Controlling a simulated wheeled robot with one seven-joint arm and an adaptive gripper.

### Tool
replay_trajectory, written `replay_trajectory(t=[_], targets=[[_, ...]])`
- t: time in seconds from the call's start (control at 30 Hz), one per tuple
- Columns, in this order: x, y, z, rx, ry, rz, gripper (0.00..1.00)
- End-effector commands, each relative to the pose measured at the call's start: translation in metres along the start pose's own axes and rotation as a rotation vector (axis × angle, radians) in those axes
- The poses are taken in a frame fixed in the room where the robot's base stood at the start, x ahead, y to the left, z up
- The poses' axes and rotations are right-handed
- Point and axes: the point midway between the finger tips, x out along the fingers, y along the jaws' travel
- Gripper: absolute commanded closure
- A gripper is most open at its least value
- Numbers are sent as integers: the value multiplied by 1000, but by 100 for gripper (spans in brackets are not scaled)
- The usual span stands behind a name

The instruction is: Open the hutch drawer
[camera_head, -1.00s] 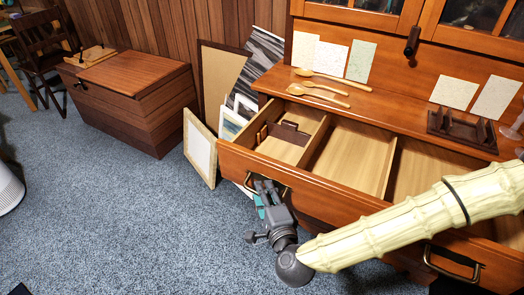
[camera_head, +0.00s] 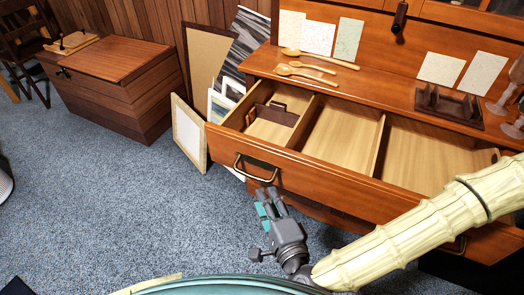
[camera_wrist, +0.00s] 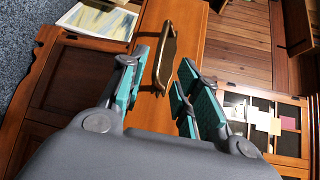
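The hutch drawer (camera_head: 330,171) is pulled well out, and its divided inside shows in the head view. Its left brass handle (camera_head: 254,167) is clear of my gripper (camera_head: 268,197), which sits just below and in front of it. In the wrist view my gripper (camera_wrist: 160,90) has its teal-padded fingers spread wide apart with nothing between them. The same handle (camera_wrist: 166,58) shows beyond the fingertips on the drawer front. The second handle (camera_head: 455,245) at the right is mostly hidden behind my arm.
A small brown item (camera_head: 272,112) lies in the drawer's left compartment. Picture frames (camera_head: 190,132) lean left of the hutch; a wooden chest (camera_head: 118,80) stands farther left. Carpet between is clear.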

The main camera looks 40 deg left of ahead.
Motion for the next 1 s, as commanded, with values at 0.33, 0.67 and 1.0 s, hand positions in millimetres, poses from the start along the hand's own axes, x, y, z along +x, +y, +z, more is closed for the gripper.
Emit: replay_trajectory(t=[0.33, 0.67, 1.0], targets=[[-18, 0, 0, 0, 1, 0, 68], [-18, 0, 0, 0, 0, 0, 68], [-28, 42, -14, -83, -7, 114, 68]])
